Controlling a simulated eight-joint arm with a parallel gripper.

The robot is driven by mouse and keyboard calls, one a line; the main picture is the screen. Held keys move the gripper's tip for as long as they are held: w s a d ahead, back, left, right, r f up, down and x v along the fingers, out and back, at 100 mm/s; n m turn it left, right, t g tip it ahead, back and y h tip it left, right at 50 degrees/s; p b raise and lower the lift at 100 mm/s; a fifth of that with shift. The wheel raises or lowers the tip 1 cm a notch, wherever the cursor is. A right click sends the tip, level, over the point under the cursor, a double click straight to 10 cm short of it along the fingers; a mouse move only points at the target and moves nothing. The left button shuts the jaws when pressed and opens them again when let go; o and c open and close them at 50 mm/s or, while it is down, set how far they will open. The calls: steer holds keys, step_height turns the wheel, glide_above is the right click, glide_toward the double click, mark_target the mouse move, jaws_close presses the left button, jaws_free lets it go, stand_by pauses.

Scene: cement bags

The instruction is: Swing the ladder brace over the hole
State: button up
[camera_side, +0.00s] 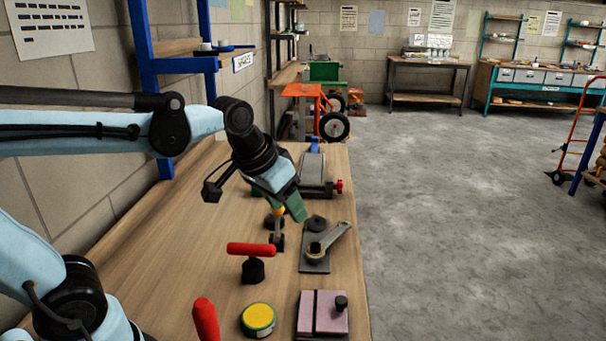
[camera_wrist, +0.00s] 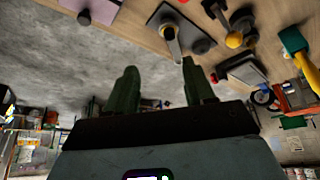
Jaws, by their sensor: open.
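A grey metal lever (camera_side: 335,238) with a ring-shaped end lies across a dark plate (camera_side: 316,267) on the bench. It looks like the brace; a black knob sits in its ring end. A dark round spot (camera_side: 316,223) on the plate's far part may be the hole. My gripper (camera_side: 292,206), with green fingers, is above the bench, up and left of the lever in the side view, apart from it. In the wrist view my gripper (camera_wrist: 160,88) is open and empty, with the lever (camera_wrist: 173,45) and plate (camera_wrist: 200,42) beyond its fingertips.
On the wooden bench (camera_side: 180,250) stand a red-handled tool (camera_side: 250,250), a yellow-topped tin (camera_side: 258,319), a pink block (camera_side: 323,312) with a black knob, and a grey vise-like device (camera_side: 314,172) at the back. A red handle (camera_side: 206,318) rises in front.

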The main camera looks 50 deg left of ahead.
steer(key=w+a+r+n+g, duration=0.1)
steer(key=w+a+g, duration=0.15)
steer(key=w, duration=0.65)
steer(key=g, duration=0.3)
glide_above(331, 236)
step_height(331, 236, down, 5)
steer(key=shift+n, duration=0.4)
step_height(331, 236, down, 11)
steer(key=shift+d+f, duration=0.1)
steer(key=shift+f, duration=0.05)
jaws_close()
